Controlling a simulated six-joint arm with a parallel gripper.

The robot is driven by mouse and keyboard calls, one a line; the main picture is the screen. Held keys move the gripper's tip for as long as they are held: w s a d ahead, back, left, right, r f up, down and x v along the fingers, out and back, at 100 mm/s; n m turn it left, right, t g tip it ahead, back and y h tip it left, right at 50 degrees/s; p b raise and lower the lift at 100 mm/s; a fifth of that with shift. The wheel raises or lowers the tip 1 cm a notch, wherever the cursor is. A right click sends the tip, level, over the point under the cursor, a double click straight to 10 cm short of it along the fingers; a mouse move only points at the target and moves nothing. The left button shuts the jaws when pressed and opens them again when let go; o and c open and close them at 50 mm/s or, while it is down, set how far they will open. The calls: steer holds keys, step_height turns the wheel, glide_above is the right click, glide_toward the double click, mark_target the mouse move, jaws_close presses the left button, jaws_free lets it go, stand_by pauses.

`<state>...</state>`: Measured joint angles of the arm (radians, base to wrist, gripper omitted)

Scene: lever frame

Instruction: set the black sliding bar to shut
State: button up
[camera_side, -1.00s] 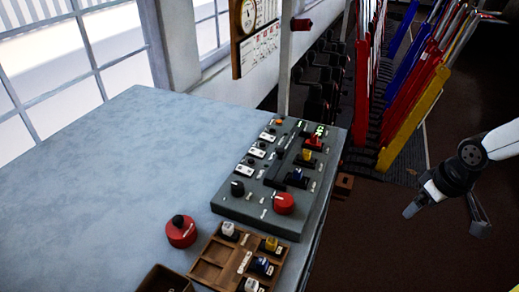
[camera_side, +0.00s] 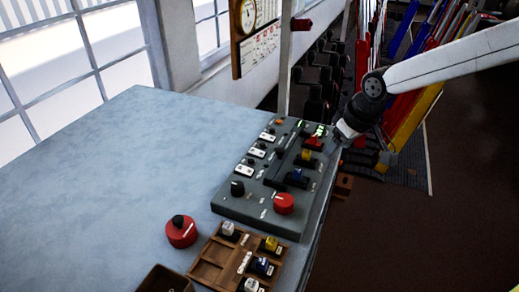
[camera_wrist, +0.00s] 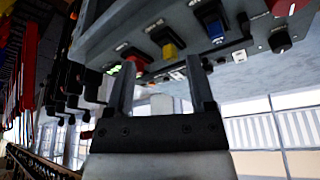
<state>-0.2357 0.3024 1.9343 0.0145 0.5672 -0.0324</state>
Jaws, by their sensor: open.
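The black sliding bar (camera_side: 284,157) appears as a dark raised strip with a small black knob, running along the middle of the grey control panel (camera_side: 231,208) in the side view. Its exact setting is too small to read. My gripper (camera_side: 347,147) is at the far right edge of the panel, to the right of the bar and apart from it. In the wrist view my gripper (camera_wrist: 160,68) has its two dark fingers spread with nothing held between them. The panel fills the top of that view, and I cannot clearly make out the bar there.
The panel carries a red switch (camera_side: 313,144), a yellow switch (camera_side: 305,156), a blue switch (camera_side: 297,178) and a red knob (camera_side: 284,203). Tall coloured levers (camera_side: 410,120) rise behind. The table's left is clear.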

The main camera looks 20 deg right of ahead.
steer(key=n, duration=0.2)
glide_toward(281, 150)
steer(key=shift+d+f+y, duration=0.25)
steer(key=shift+f+y, duration=0.15)
steer(key=shift+f, duration=0.1)
steer(key=shift+t, duration=0.3)
steer(key=shift+x, duration=3.85)
steer(key=shift+m, duration=0.3)
jaws_close()
